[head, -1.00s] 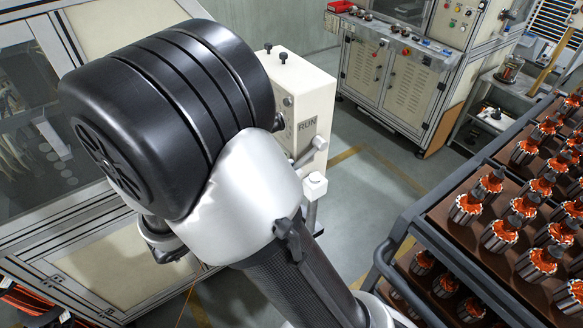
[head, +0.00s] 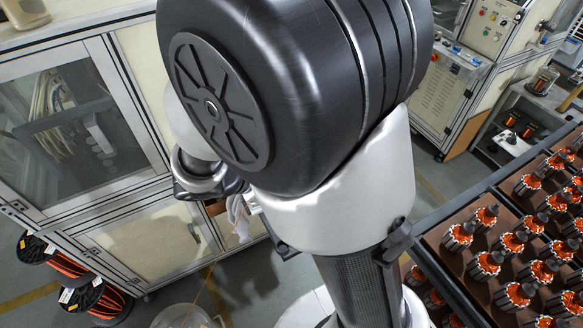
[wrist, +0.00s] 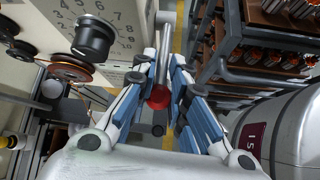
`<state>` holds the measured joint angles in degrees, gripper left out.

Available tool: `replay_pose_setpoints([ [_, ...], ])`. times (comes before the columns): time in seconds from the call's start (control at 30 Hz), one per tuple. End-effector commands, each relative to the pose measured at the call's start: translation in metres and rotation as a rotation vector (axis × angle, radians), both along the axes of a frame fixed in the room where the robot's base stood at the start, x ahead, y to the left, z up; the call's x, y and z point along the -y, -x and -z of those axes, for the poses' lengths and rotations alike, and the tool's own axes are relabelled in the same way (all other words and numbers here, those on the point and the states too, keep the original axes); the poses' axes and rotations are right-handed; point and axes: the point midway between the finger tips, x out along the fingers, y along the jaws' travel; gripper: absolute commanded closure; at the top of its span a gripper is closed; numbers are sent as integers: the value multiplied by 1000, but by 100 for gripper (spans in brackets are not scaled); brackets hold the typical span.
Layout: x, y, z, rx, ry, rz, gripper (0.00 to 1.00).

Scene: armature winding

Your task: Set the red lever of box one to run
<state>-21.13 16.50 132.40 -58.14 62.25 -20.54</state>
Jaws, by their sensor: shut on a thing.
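The red lever shows in the wrist view as a red ball knob (wrist: 159,97) beside a pale metal rod. My gripper (wrist: 168,78) has its blue-padded fingers on both sides of the lever and is shut on it. The pads cover part of the lever. A pale box face (wrist: 105,18) with printed numbers and a black knob (wrist: 95,38) is at upper left in the wrist view. I cannot tell whether it is box one. In the head view my arm hides the lever and most of my gripper, and no RUN mark shows.
A rack of orange-wound armatures (head: 487,262) stands at right in the head view, close to my arm. A glazed machine cabinet (head: 85,120) is at left, with wire spools (head: 95,298) below it. A control cabinet (head: 450,90) stands at the back. Some grey floor is clear.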

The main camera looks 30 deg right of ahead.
Motion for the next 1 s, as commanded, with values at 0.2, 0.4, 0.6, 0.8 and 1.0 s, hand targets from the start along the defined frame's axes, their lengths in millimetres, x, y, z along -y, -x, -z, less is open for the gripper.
replay_pose_setpoints([
  [0.2,2,-1,-7,4,4,-1,100],
  [0.4,2,-2,-7,5,5,-1,100],
  [0.6,2,-2,-7,5,5,-1,100],
  [0.8,2,-2,-7,5,4,-2,76],
  [1.0,2,-1,-6,3,3,-2,63],
])
